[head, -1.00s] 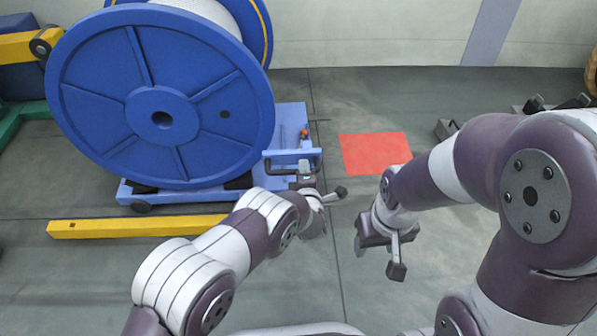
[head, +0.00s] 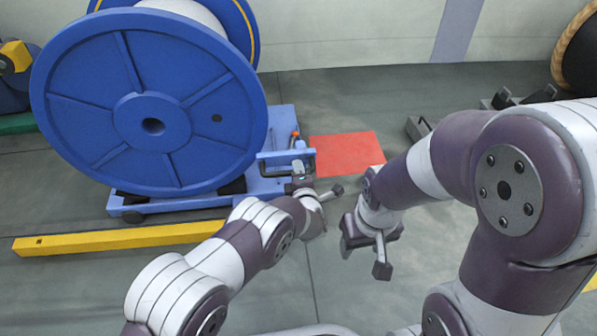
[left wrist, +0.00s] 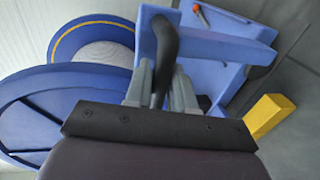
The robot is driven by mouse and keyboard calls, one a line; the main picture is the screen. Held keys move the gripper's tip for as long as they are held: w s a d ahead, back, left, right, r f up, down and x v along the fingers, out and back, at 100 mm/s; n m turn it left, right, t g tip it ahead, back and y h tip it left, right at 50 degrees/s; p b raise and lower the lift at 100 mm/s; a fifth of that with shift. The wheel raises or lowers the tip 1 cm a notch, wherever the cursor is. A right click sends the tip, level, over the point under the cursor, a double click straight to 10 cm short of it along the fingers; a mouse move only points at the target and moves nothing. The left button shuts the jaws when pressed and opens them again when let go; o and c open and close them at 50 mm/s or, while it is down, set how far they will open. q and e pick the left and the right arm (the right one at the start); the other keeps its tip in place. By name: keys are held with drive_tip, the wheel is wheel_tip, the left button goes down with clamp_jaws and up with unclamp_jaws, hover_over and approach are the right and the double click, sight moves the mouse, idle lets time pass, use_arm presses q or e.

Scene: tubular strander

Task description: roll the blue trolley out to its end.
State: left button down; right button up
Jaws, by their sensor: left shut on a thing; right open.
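The blue trolley (head: 165,205) stands on the grey floor and carries a large blue reel (head: 95,105) wound with white material. A dark handle bar (head: 283,171) is at its right end. My left gripper (head: 299,176) is at this handle. In the left wrist view my left gripper (left wrist: 160,88) has its two fingers shut around the dark handle (left wrist: 163,50). My right gripper (head: 368,250) is open and empty, apart from the trolley, over bare floor to the right.
A red floor patch (head: 347,153) lies just right of the trolley. A yellow beam (head: 110,238) lies along the trolley's front side. Dark metal brackets (head: 418,128) and a brown reel (head: 577,55) are at the far right. Floor between is clear.

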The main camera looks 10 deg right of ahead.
use_arm(q)
drive_tip(key=c, duration=1.2)
unclamp_jaws()
drive_tip(key=shift+o, duration=0.5)
drive_tip(key=shift+d, duration=0.1)
